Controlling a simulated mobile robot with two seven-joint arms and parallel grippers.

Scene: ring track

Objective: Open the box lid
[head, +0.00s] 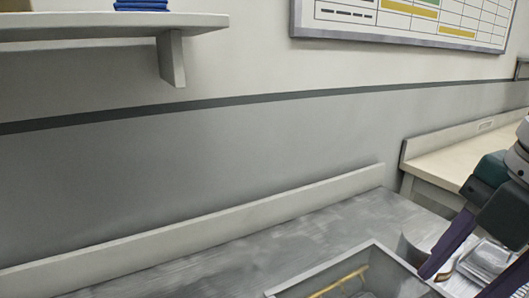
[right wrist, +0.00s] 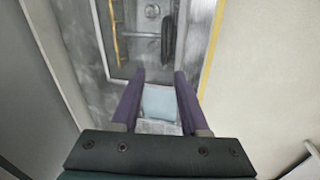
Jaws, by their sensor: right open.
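My right gripper (head: 455,283) is at the lower right of the head view, its purple fingers pointing down and left. In the right wrist view the gripper (right wrist: 160,74) is open, with its fingers apart. A small pale box (right wrist: 160,103) shows between the fingers in that view, below and apart from them as far as I can tell. It looks like the pale, glassy square box (head: 487,258) beside the fingers in the head view. Its lid cannot be told apart from its body. My left gripper is not in view.
A grey rounded object (head: 415,243) stands behind the fingers. A shelf (head: 110,24) is on the wall. The worktop's left part is clear.

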